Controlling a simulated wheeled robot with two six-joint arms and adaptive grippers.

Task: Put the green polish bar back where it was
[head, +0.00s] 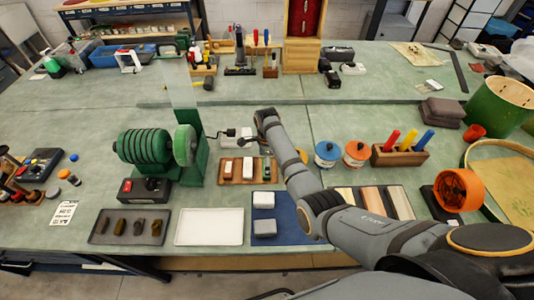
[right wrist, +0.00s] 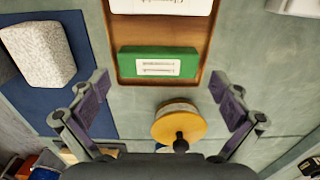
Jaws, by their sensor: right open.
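The green polish bar (right wrist: 158,62) lies flat in a brown wooden tray (right wrist: 206,45), with a pale label on its top. It sits at the end of the tray nearest my right gripper, with a white bar (right wrist: 160,5) beyond it. In the head view the tray (head: 222,181) holds a red bar (head: 228,169), a white bar (head: 248,168) and the green bar (head: 265,169). My right gripper (right wrist: 158,88) is open and empty, its fingers spread wider than the green bar and apart from it. My left gripper is not in view.
A yellow-lidded tin (right wrist: 180,124) with a dark knob stands close by the tray. A blue mat (head: 285,235) carries grey blocks (head: 264,201). The green buffing machine (head: 145,147) stands left of the tray. An empty white tray (head: 209,227) lies in front.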

